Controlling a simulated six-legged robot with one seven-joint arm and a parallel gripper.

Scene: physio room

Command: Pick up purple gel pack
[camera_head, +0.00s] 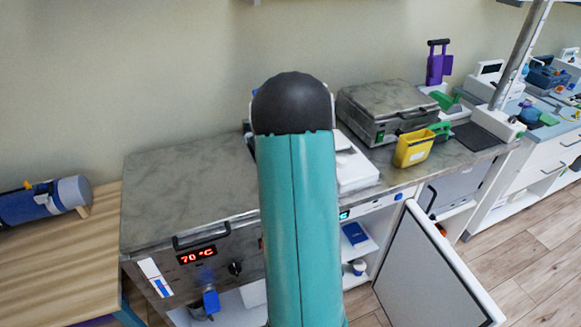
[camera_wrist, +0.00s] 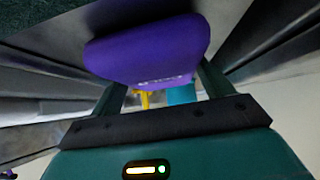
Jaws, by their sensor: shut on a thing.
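The purple gel pack (camera_wrist: 150,48) fills the upper middle of the wrist view, a rounded purple slab with small pale print on its lower edge. My gripper (camera_wrist: 162,88) is shut on it, with one finger on each side. In the head view, my teal arm hides the gripper and the pack. A yellow piece and a teal piece show just below the pack in the wrist view.
A grey metal counter (camera_head: 190,190) reads 70 °C. A metal lidded box (camera_head: 388,108), a yellow holder (camera_head: 413,148) and an upright purple item with a black handle (camera_head: 436,66) stand to the right. A cabinet door (camera_head: 430,268) hangs open in front.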

